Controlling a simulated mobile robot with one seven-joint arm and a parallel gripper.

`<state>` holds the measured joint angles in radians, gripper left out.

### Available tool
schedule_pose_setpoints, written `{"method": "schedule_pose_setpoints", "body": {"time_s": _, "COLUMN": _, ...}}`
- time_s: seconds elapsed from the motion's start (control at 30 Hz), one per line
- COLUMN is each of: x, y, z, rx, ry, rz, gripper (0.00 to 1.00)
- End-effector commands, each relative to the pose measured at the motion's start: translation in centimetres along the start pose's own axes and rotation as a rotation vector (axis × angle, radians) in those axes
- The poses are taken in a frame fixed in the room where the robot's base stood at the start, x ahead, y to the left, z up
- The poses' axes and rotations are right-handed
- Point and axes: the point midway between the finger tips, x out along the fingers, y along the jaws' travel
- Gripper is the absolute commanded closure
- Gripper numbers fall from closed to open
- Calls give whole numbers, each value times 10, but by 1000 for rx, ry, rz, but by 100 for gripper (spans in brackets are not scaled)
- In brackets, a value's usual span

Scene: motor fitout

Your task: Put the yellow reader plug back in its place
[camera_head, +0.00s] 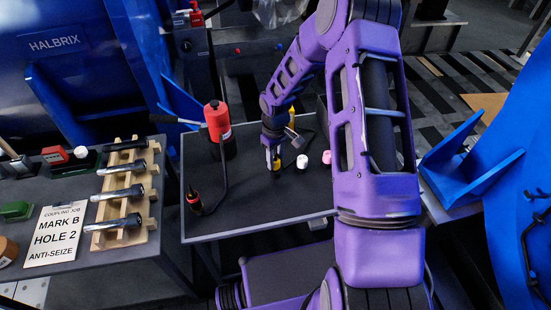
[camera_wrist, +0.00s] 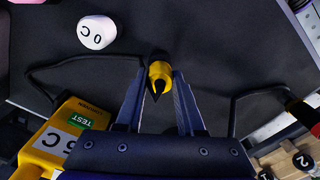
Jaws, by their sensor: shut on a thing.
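The yellow reader plug (camera_wrist: 160,74) is between my gripper's fingertips (camera_wrist: 159,84) in the wrist view, with a dark pointed part beside it. My gripper is shut on it. A black cable runs from near the plug to the yellow reader (camera_wrist: 64,136), which has a green TEST label, at the lower left. In the head view my gripper (camera_head: 273,158) points down over the dark bench, with a bit of yellow at its fingers. The yellow reader (camera_head: 291,115) is partly hidden behind my wrist. I cannot tell whether the plug touches the bench. The plug's place is not identifiable.
A white cap (camera_head: 302,161) and a pink cap (camera_head: 326,157) stand right of my gripper. A red pump (camera_head: 217,118) stands left, its hose leading to a red-black coupling (camera_head: 194,203). A wooden bolt rack (camera_head: 125,194) is on the left table. The bench front is clear.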

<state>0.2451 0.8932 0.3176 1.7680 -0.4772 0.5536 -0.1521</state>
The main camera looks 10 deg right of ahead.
Motion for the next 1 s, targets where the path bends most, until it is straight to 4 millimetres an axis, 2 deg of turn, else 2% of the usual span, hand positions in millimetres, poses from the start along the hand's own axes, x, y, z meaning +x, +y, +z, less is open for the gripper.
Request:
{"method": "schedule_pose_setpoints", "body": {"time_s": 0.6, "x": 16, "y": 0, "z": 0, "rx": 1, "ry": 0, "rz": 0, "gripper": 100}}
{"method": "schedule_pose_setpoints", "body": {"time_s": 0.63, "x": 16, "y": 0, "z": 0, "rx": 1, "ry": 0, "rz": 0, "gripper": 61}}
{"method": "schedule_pose_setpoints", "body": {"time_s": 0.7, "x": 15, "y": 0, "z": 0, "rx": 1, "ry": 1, "rz": 0, "gripper": 48}}
{"method": "schedule_pose_setpoints", "body": {"time_s": 0.8, "x": 15, "y": 0, "z": 0, "rx": 1, "ry": 0, "rz": 0, "gripper": 30}}
{"method": "schedule_pose_setpoints", "body": {"time_s": 0.83, "x": 15, "y": 0, "z": 0, "rx": 1, "ry": 0, "rz": 0, "gripper": 28}}
{"method": "schedule_pose_setpoints", "body": {"time_s": 1.0, "x": 15, "y": 0, "z": 0, "rx": 0, "ry": 0, "rz": 0, "gripper": 28}}
